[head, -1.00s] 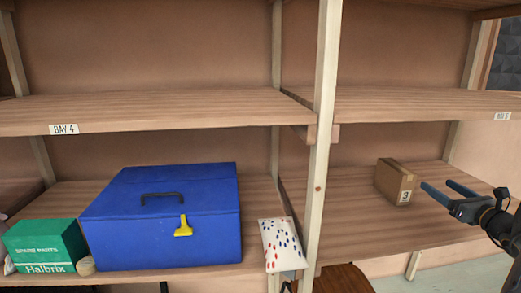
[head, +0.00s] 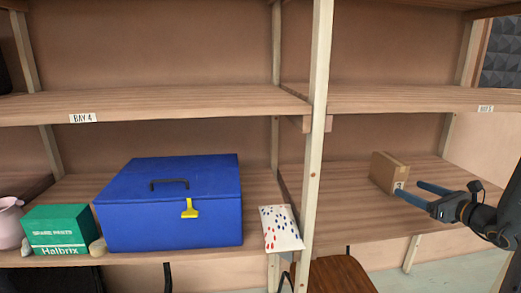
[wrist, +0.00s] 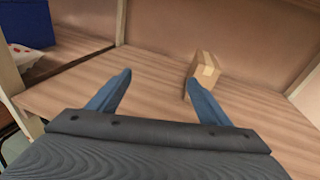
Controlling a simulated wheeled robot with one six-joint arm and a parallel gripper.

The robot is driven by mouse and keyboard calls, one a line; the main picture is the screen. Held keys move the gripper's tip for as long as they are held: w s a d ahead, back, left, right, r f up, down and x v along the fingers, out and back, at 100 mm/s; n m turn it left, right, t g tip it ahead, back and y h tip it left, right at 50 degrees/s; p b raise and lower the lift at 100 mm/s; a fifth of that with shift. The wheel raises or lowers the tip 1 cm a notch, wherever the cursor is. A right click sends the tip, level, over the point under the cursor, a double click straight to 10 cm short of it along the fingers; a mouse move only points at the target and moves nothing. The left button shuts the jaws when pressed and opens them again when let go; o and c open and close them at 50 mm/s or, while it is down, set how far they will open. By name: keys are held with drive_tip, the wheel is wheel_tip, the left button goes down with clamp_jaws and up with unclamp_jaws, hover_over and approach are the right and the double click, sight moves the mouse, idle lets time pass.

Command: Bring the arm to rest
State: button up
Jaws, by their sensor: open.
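My gripper (head: 425,192) reaches in from the right edge over the lower right shelf. Its two blue fingers are apart with nothing between them. In the wrist view the open fingers (wrist: 155,95) point across the shelf boards. A small brown cardboard box (head: 388,170) with a number label stands on that shelf, just beyond the fingertips in the head view. In the wrist view the box (wrist: 205,68) is beyond the right finger, which overlaps its lower part. I cannot tell whether they touch.
A wooden post (head: 316,150) divides the shelving. Left of it stand a blue case (head: 170,210) with a yellow latch, a green box (head: 57,228), a pink jug (head: 9,222) and a dotted packet (head: 281,228). A wooden chair (head: 342,275) stands below. The right shelf (head: 345,210) is mostly bare.

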drive_tip(key=s+a+f+n+g+y+b, duration=0.1)
drive_tip(key=s+a+f+n+g, duration=0.3)
drive_tip(key=a, duration=0.6)
drive_tip(key=s+a+f+n+g+y+b, duration=0.25)
drive_tip(key=a+n+g, duration=0.2)
drive_tip(key=a, duration=0.45)
drive_tip(key=s+a+f+n+g+y+b, duration=0.1)
drive_tip(key=s+a+f+n+g, duration=0.3)
drive_tip(key=a, duration=0.6)
drive_tip(key=s+a+f+n+g+h+b, duration=0.1)
drive_tip(key=s+n+h, duration=0.3)
drive_tip(key=n, duration=0.5)
drive_tip(key=s+a+f+n+g+h+b, duration=0.2)
drive_tip(key=s+a+f+n+h+b, duration=0.1)
drive_tip(key=s+n, duration=0.6)
drive_tip(key=shift+f+n+h, duration=0.65)
drive_tip(key=shift+n+h, duration=0.1)
drive_tip(key=shift+h, duration=0.3)
drive_tip(key=shift+d, duration=0.1)
